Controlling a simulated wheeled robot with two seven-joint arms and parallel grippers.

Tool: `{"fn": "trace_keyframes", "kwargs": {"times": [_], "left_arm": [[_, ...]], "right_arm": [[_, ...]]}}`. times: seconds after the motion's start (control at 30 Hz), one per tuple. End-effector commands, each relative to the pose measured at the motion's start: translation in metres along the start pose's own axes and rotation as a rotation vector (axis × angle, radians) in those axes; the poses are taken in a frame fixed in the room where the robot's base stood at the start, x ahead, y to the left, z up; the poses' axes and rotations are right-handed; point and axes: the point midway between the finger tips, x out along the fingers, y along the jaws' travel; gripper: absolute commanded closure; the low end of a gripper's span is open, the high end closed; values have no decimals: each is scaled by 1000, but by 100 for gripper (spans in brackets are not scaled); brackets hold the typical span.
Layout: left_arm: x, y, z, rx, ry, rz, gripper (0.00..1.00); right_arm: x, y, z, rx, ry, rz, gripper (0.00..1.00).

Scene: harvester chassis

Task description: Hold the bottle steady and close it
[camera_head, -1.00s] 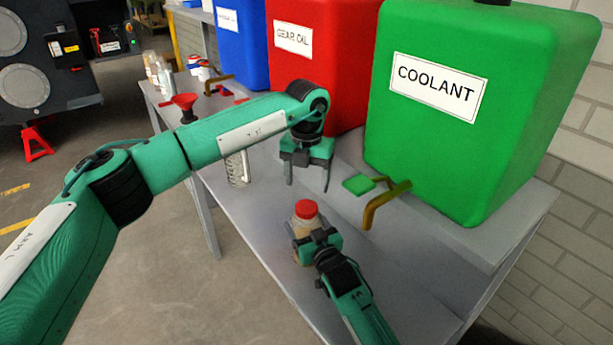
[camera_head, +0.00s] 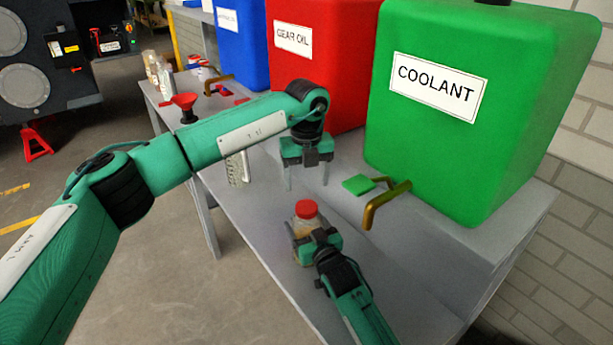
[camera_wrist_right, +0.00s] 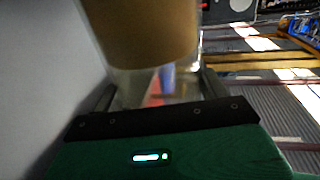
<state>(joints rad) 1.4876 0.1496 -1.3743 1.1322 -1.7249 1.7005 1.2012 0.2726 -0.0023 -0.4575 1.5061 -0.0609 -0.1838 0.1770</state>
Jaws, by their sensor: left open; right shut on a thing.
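The bottle (camera_head: 299,245) stands on the grey bench with a red cap (camera_head: 306,209) on its top. Whether the cap is tight cannot be told. My right gripper (camera_head: 312,240) is shut on the bottle from the front. In the right wrist view the bottle (camera_wrist_right: 145,35) shows large and brownish between the fingers, with a clear part below. My left gripper (camera_head: 306,180) is open and empty, pointing down above the bench, a little behind and above the red cap, apart from it.
A green coolant tank (camera_head: 470,150) with a brass tap (camera_head: 385,203) stands right of the bottle, a green pad (camera_head: 358,184) beside the tap. Red (camera_head: 320,75) and blue (camera_head: 240,40) tanks stand behind. A red funnel (camera_head: 185,105) is at the far left. The front bench surface is clear.

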Motion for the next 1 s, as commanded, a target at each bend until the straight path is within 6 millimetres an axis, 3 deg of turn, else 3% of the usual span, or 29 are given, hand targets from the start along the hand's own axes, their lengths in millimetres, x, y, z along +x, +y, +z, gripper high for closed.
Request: {"fn": "trace_keyframes", "kwargs": {"times": [0.5, 0.9, 1.0], "left_arm": [[70, 0, 0, 1, 1, 1, 32], [76, 0, 0, 1, 0, 0, 32], [76, 0, 0, 1, 0, 0, 50]], "right_arm": [[0, 0, 0, 0, 0, 0, 89], [0, 0, 0, 0, 0, 0, 89], [0, 0, 0, 0, 0, 0, 89]]}}
